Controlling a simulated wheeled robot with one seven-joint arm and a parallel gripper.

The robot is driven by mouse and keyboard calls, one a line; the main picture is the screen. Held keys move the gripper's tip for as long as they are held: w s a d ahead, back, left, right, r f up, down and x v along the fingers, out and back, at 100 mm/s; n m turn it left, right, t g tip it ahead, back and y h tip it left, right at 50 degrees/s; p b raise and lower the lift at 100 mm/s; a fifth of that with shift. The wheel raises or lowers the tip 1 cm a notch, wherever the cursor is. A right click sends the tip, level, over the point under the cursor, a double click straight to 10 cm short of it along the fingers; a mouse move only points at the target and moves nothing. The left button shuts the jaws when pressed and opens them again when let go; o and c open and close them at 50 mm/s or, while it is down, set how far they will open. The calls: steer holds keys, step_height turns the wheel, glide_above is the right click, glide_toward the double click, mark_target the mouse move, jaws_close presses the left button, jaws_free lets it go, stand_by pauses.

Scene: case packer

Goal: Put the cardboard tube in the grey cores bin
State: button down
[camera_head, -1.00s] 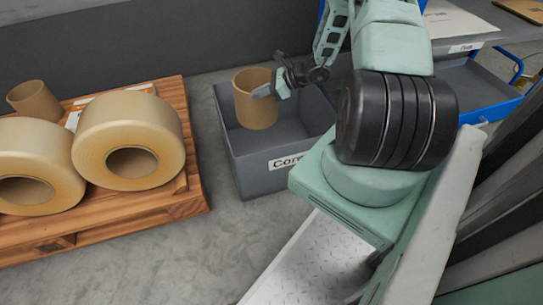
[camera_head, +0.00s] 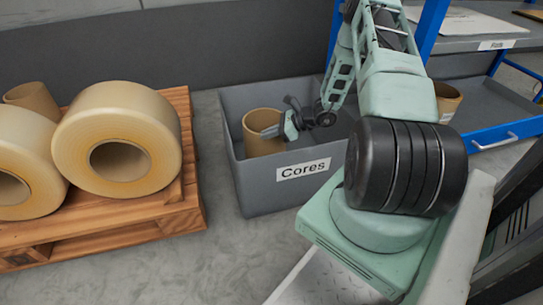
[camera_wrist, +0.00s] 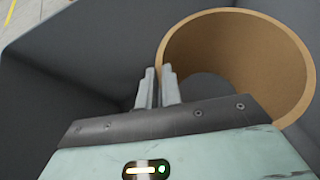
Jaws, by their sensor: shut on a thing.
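The brown cardboard tube (camera_head: 258,141) stands roughly upright within the walls of the grey cores bin (camera_head: 258,196), labelled "Cores", near its left side. The bin's front wall hides the tube's lower end, so I cannot tell whether it touches the floor. My gripper (camera_head: 271,132) is shut on the tube's rim wall, on the tube's right side in the head view. In the wrist view, my gripper's fingers (camera_wrist: 158,88) sit close together at the left edge of the tube (camera_wrist: 245,50), and the dark bin wall (camera_wrist: 85,50) is beyond.
A wooden pallet (camera_head: 150,215) with large tape rolls (camera_head: 75,140) stands left of the bin. Another brown tube (camera_head: 32,98) is behind the rolls. A blue-framed cart (camera_head: 490,132) at right holds another tube (camera_head: 447,100). Bare floor lies between pallet and bin.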

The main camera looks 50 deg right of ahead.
mark_target(270, 146)
step_height(270, 146, down, 6)
steer(key=b, duration=0.3)
steer(key=shift+f, duration=0.15)
steer(key=c, duration=2)
jaws_free()
steer(key=o, duration=0.4)
steer(key=shift+o, duration=0.2)
